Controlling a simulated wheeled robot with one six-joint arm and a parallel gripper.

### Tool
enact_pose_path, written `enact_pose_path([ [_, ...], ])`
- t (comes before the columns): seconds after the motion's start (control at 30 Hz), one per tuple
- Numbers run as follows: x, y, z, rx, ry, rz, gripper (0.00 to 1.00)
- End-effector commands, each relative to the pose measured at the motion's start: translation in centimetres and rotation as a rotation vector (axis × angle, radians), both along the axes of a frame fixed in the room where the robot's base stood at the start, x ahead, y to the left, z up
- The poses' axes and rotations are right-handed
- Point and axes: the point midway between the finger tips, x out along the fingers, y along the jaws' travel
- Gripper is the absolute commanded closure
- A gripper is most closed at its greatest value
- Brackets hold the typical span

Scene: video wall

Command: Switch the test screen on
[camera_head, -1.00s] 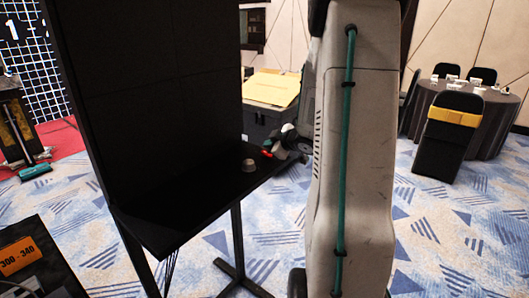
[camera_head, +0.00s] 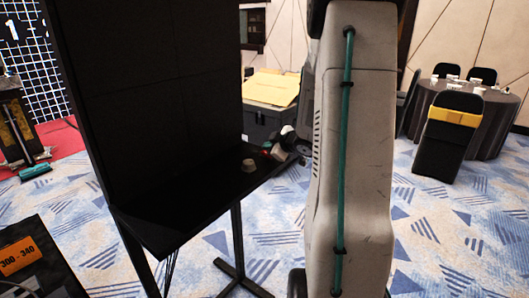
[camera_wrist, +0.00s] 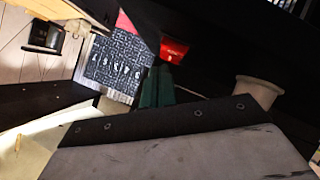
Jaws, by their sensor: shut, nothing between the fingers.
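The tall screen panel (camera_head: 160,85) is black and unlit in the head view, with a narrow black shelf (camera_head: 205,205) below it. A beige round knob-like piece (camera_head: 248,165) is on the shelf; it also shows in the wrist view (camera_wrist: 258,92). A small red piece with a white mark (camera_wrist: 173,50) is in the wrist view, and red shows near the shelf's far end in the head view (camera_head: 265,153). My gripper (camera_wrist: 153,72) has teal fingers, shut and empty, just left of the red piece in the picture. Whether they touch is unclear.
A black case with a yellow top (camera_head: 271,90) stands behind the shelf. A dark box with an orange label (camera_head: 18,256) is at lower left. A round table (camera_head: 485,115) with chairs is at right. Patterned carpet (camera_head: 450,235) is clear at lower right.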

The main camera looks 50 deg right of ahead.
Motion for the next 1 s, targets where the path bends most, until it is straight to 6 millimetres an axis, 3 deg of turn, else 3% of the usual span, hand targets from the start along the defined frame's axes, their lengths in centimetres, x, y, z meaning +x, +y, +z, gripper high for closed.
enact_pose_path([
  [1.0,0.25,0.02,-0.80,0.001,0.000,0.000,1.00],
])
